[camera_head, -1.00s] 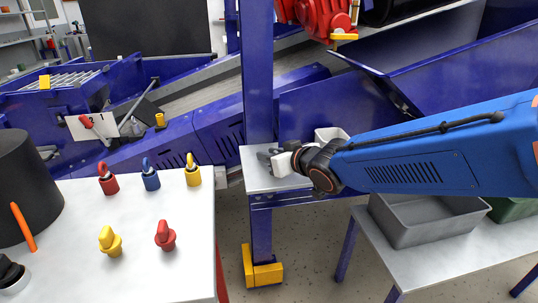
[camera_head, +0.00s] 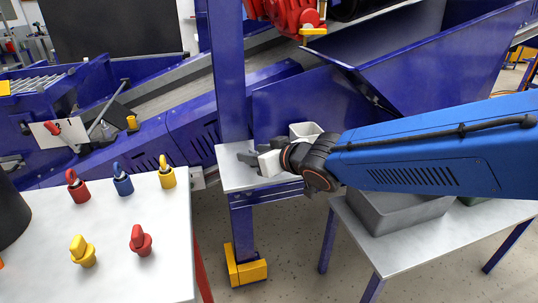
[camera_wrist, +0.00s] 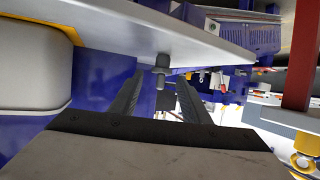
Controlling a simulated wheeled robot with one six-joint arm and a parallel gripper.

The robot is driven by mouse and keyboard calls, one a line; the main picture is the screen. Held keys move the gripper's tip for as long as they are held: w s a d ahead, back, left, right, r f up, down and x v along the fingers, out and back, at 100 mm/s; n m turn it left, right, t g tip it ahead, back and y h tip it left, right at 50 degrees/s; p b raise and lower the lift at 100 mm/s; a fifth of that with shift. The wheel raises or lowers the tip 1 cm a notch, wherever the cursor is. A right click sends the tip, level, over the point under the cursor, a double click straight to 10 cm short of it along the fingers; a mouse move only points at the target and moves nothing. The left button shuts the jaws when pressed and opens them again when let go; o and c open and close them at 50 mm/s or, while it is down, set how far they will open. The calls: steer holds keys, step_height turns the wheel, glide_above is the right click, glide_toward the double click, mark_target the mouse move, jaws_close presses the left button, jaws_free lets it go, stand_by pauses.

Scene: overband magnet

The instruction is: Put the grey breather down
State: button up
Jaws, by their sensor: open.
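The grey breather (camera_wrist: 161,66) is a small grey bolt-like piece in the wrist view, where the scene appears upside down. It seems to stand upright on the pale shelf (camera_wrist: 190,32), near its edge. My gripper (camera_wrist: 160,80) is open, with one dark finger on each side of the breather. I cannot tell whether either finger touches it. In the head view my gripper (camera_head: 247,157) is over the small shelf (camera_head: 236,183) beside the blue post, and I cannot make out the breather there.
A pale open box (camera_head: 305,130) stands behind my wrist. A white table (camera_head: 110,225) at left holds several red, blue and yellow pieces. A grey bin (camera_head: 388,222) sits on the right bench.

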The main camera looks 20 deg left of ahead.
steer(key=shift+v, duration=3.5)
steer(key=w+d+f+m+t+h, duration=0.1)
steer(key=w+d+m+h, duration=0.2)
steer(key=d, duration=1.1)
steer(key=d+f+m+t+h, duration=0.1)
steer(key=d+f+m+h, duration=0.3)
steer(key=d, duration=1.1)
steer(key=s+d+f+m+g+h, duration=0.15)
steer(key=s+d+h, duration=0.35)
steer(key=d, duration=0.5)
steer(key=s+d+f+m+g, duration=0.1)
steer(key=s+d+f, duration=0.1)
steer(key=s, duration=0.5)
steer(key=s+d+f+m+g+y, duration=0.1)
steer(key=s+d+f+g, duration=0.1)
steer(key=s, duration=0.5)
steer(key=shift+s+d+f, duration=0.2)
steer(key=shift+d+f, duration=0.2)
steer(key=shift+d, duration=0.15)
steer(key=shift+g, duration=0.25)
